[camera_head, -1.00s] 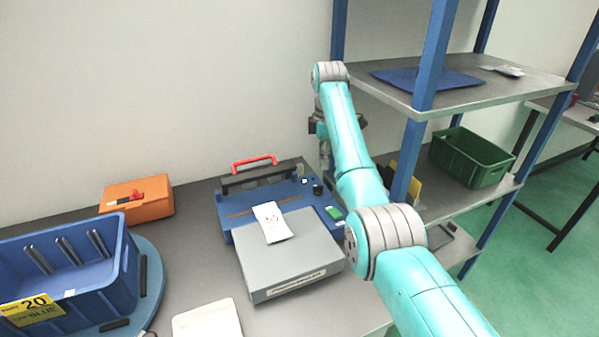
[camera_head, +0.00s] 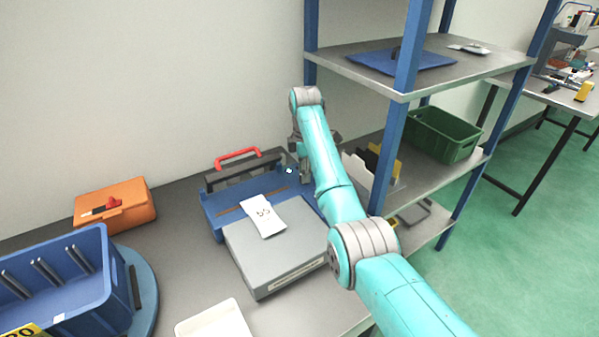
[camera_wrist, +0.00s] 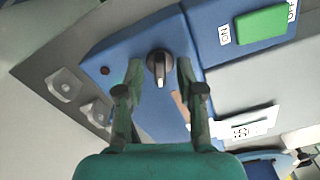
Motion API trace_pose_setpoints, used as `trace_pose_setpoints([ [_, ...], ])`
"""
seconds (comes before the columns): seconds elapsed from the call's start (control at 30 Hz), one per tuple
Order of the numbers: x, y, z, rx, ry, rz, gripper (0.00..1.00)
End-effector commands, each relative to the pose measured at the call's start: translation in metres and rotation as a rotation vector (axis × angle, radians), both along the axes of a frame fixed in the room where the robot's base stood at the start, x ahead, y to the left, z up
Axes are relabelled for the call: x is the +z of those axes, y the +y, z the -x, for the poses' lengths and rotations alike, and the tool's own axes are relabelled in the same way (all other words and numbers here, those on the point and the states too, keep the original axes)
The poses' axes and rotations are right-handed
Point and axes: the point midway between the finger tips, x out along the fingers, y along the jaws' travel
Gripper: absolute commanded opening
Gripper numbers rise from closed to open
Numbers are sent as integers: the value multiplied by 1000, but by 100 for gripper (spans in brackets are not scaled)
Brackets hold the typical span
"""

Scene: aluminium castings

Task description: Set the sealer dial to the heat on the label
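The blue heat sealer (camera_head: 212,213) with a red handle (camera_head: 237,157) stands on the bench against the wall. Its black dial (camera_wrist: 158,62) has a pale pointer mark and shows in the wrist view; my arm hides it in the head view. My gripper (camera_wrist: 158,84) is open, with one finger on each side of the dial; I cannot tell if either touches it. In the head view my gripper (camera_head: 305,168) is low at the sealer's right end. A white packet with a printed number label (camera_head: 264,213) lies on the grey box before the sealer; the number looks like 55 but is blurred.
A green switch (camera_wrist: 262,25) marked ON and OFF sits near the dial. The grey box (camera_head: 275,262) abuts the sealer's front. An orange box (camera_head: 130,203), a blue bin (camera_head: 85,262) and a white tray (camera_head: 215,318) are left and in front. A blue shelf post (camera_head: 312,60) stands close to my arm.

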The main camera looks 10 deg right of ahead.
Motion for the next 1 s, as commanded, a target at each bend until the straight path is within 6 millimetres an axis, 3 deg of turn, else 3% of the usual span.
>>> trace_pose_setpoints([
  [0.3, -3, -2, 0, 0, -1, 0, 38],
  [0.33, -3, -2, 0, 0, -1, 0, 35],
  [0.47, -3, -1, 0, 0, -1, 0, 2],
  [0.5, -3, -1, 0, 0, -1, 0, 0],
  [1.0, -3, -1, 0, -77, -1, 0, 0],
])
